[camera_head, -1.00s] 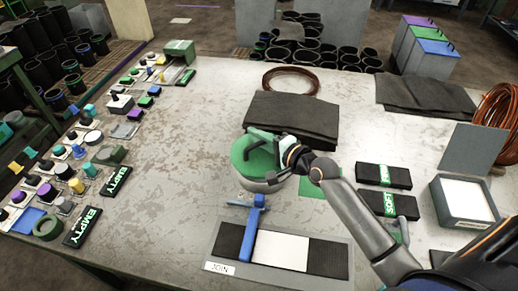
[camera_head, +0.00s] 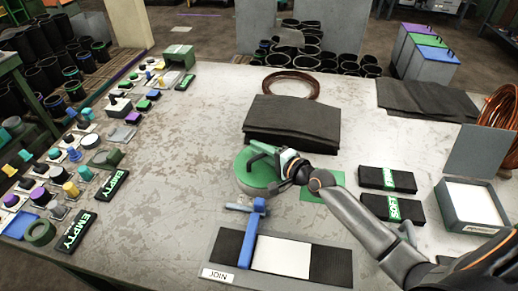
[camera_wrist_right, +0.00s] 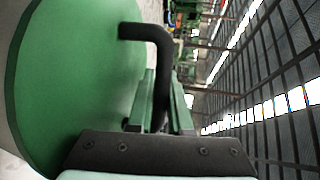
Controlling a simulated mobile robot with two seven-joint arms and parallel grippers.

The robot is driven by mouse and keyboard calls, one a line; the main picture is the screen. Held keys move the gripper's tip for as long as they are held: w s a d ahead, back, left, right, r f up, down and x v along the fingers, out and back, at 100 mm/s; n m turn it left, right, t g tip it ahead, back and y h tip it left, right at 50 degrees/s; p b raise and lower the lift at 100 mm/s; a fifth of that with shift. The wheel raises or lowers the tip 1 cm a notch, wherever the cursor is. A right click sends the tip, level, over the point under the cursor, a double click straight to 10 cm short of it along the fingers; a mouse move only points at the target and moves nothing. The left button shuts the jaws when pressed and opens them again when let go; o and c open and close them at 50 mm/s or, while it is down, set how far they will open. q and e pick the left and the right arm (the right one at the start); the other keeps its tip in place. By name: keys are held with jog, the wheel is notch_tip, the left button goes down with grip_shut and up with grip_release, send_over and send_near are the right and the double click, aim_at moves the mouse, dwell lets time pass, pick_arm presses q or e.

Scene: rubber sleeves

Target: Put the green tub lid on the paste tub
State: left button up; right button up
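The paste tub (camera_head: 270,194) is a low, round grey tub on the table, just behind the blue tool. The green tub lid (camera_head: 246,180) covers its top and looks level; grey tub wall shows below its front edge. I cannot tell whether it is fully seated. In the right wrist view the lid (camera_wrist_right: 75,70) is a large green disc with a dark bent handle. My right gripper (camera_head: 263,154) is at this handle, with its fingers on either side, and looks shut on it. My left gripper is not in view.
Black boxes (camera_head: 388,179) and an open grey box (camera_head: 468,204) stand farther right. Left of the tub is clear.

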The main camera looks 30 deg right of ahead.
jog(key=o, duration=0.4)
jog(key=shift+r, duration=0.2)
jog(key=shift+s+d+f, duration=0.1)
jog(key=shift+s, duration=0.3)
jog(key=v, duration=0.9)
jog(key=shift+s+d, duration=0.15)
jog(key=shift+s, duration=0.15)
jog(key=shift+s+d+r, duration=0.2)
jog(key=shift+s+r, duration=0.15)
jog(key=shift+s, duration=0.35)
